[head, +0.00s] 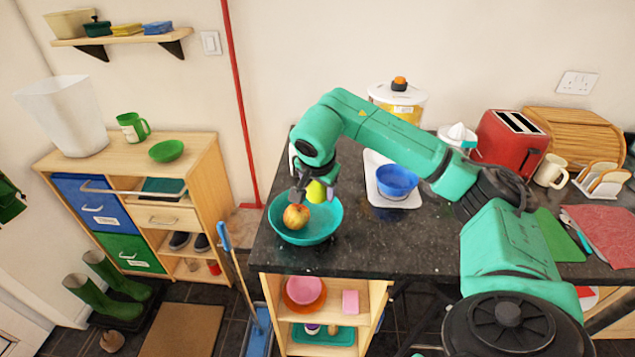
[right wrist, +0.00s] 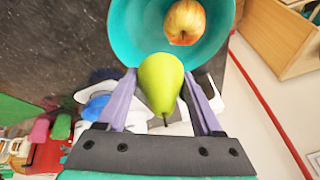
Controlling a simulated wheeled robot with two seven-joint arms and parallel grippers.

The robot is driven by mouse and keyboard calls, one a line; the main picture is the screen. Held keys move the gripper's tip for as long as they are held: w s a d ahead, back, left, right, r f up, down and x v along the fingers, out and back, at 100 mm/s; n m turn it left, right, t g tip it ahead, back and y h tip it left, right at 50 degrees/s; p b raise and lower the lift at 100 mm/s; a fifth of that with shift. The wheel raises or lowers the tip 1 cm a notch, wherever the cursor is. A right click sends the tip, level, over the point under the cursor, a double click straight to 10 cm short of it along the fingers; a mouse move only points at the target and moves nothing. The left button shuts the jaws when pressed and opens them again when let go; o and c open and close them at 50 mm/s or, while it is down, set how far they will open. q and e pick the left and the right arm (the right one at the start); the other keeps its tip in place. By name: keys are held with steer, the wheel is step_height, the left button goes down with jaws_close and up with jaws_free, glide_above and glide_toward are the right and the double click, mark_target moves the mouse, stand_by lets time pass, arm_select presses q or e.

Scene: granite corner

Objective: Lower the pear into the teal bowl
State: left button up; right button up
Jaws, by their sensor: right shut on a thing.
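The teal bowl (head: 306,235) stands near the left corner of the dark granite counter, and its rim shows at the top of the right wrist view (right wrist: 122,35). A red and yellow apple (head: 296,217) lies in it; the apple also shows in the right wrist view (right wrist: 185,22). My right gripper (head: 318,193) is shut on the green pear (right wrist: 161,82), held between its two purple fingers. In the head view the pear (head: 316,191) is over the bowl's back part, partly hidden by the gripper. My left gripper is not in view.
A white tray with a blue bowl (head: 397,181) stands right of the teal bowl. A yellow and white container (head: 398,101), a red toaster (head: 510,143) and a mug (head: 551,171) stand farther back. The counter's left edge lies close to the teal bowl.

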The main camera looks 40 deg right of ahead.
steer(key=shift+w+a+f, duration=0.1)
steer(key=shift+s+d, duration=0.3)
steer(key=shift+s, duration=0.05)
steer(key=shift+w+d+r+p, duration=0.1)
steer(key=shift+w+r+p, duration=0.1)
steer(key=shift+w+p, duration=0.1)
steer(key=shift+w+f, duration=0.1)
steer(key=shift+w, duration=0.05)
steer(key=shift+f+b, duration=0.65)
steer(key=shift+f, duration=0.2)
steer(key=shift+f+b, duration=1.25)
steer(key=shift+f, duration=0.65)
